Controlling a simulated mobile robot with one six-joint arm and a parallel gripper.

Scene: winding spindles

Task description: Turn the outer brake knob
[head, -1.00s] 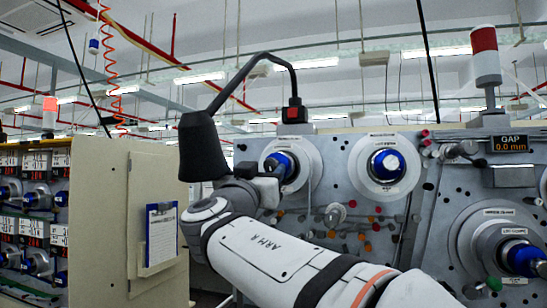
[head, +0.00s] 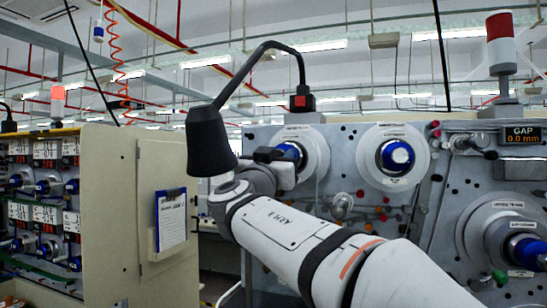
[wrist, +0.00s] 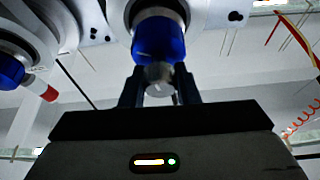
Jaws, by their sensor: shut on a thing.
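The outer brake knob (wrist: 159,74) is a small silver-grey knob at the end of a blue spindle (wrist: 158,40) in the wrist view. My gripper (wrist: 160,92) is shut on this knob, with one dark finger on each side. In the head view my gripper (head: 268,155) is at the front of the left blue spindle (head: 290,152), which sits in a white round flange (head: 315,155). The knob itself is hidden there behind my gripper and wrist.
A second blue spindle (head: 397,155) is to the right and a third (head: 525,252) is lower right. A black lamp (head: 208,142) on a bent arm hangs close beside my gripper. A beige cabinet (head: 115,210) with a clipboard (head: 171,219) stands left.

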